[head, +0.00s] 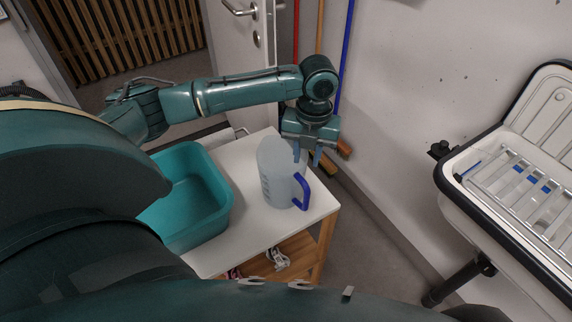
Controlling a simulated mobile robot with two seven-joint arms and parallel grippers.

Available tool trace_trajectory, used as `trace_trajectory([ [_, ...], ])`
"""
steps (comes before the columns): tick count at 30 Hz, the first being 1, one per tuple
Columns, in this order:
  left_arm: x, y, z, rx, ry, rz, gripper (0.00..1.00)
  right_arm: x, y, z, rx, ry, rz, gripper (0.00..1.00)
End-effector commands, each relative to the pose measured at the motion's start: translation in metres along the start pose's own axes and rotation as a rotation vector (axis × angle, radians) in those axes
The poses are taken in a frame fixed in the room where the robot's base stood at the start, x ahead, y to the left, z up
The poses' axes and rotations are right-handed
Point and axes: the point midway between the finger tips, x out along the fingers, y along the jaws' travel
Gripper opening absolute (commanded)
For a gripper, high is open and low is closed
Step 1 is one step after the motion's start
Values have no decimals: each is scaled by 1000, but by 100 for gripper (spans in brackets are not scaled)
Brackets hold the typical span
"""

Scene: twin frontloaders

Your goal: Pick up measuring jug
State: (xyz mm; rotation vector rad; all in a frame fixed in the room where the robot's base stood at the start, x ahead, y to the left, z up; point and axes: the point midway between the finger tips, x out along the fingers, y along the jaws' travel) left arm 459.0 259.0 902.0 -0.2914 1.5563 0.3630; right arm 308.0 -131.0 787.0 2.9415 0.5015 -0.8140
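The measuring jug (277,180) is translucent white with a blue handle (303,193) on its right side. It stands upright near the right part of a white-topped wooden table (245,165). My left gripper (308,156) points down at the jug's back right side, close to its upper rim. Its two blue-grey fingers show apart, with nothing seen between them. I cannot tell whether a finger touches the jug. My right gripper is not in view.
A teal basin (222,215) stands left of the jug on the table. Small items (278,258) lie on the lower shelf. Brooms with red, orange and blue (347,60) handles lean at the wall behind. A white sink-like unit (470,200) is at right.

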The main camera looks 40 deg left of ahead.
Motion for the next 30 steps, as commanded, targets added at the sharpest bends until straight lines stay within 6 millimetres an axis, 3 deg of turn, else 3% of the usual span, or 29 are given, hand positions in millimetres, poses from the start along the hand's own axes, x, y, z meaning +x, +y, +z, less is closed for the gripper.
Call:
trace_trajectory([
  [10,45,0,1,0,1,1,28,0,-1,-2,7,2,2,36],
  [20,52,0,1,0,-1,0,27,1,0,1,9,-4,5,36],
  [30,52,0,1,0,-2,0,0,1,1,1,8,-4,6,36],
])
